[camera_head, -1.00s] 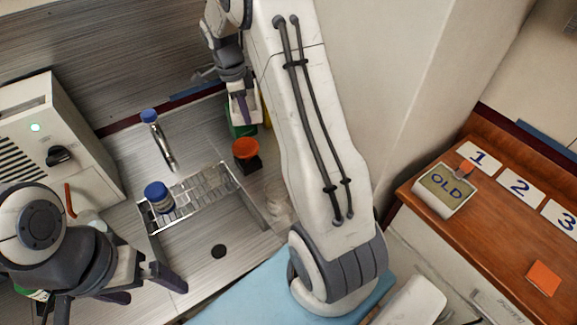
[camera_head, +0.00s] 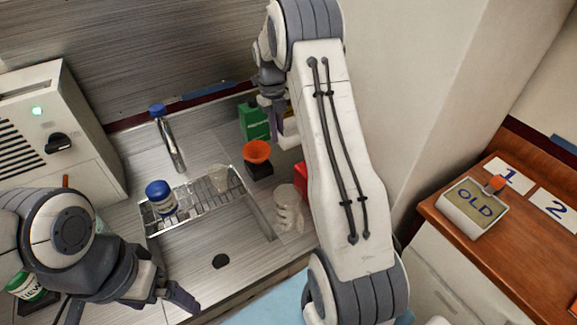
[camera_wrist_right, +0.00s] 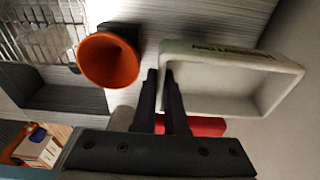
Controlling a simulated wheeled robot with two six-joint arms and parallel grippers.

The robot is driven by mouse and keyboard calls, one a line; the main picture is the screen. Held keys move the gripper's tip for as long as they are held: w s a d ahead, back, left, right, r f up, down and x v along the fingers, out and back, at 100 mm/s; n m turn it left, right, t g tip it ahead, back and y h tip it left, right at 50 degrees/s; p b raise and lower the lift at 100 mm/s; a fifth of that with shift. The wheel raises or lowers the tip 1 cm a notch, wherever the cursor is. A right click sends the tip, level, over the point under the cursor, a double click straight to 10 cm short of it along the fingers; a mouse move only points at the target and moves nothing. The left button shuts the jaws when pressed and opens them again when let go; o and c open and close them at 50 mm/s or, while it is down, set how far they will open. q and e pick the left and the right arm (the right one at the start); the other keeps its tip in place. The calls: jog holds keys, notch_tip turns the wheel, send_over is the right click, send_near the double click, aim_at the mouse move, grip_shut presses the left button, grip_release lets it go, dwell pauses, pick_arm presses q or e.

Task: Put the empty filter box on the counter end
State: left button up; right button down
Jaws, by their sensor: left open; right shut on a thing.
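A pale, open, empty box with dark lettering on one wall, which looks like the filter box (camera_wrist_right: 285,88), fills the right of the right wrist view. My right gripper (camera_wrist_right: 163,78) is shut on its left wall. In the head view my right gripper (camera_head: 275,118) is at the back of the counter, right of a green box. Only a pale piece of the filter box shows there, partly hidden by my arm. My left gripper (camera_head: 130,303) is open and empty at the lower left, in front of the sink. I cannot tell which part is the counter end.
An orange funnel (camera_head: 257,151), the green box (camera_head: 252,122) and a white glove-like thing (camera_head: 289,208) stand near the sink rack (camera_head: 205,198). A blue-capped jar (camera_head: 160,197) sits at the rack. A red thing (camera_head: 301,176) is beside my right arm. A wooden desk (camera_head: 480,258) holds an OLD bin.

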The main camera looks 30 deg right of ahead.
aim_at(279, 164)
notch_tip(279, 164, down, 8)
jog(key=shift+f+p, duration=0.15)
jog(key=shift+p, duration=0.6)
jog(key=shift+f, duration=0.1)
jog(key=c, duration=1.3)
grip_release()
jog(key=shift+o, duration=0.3)
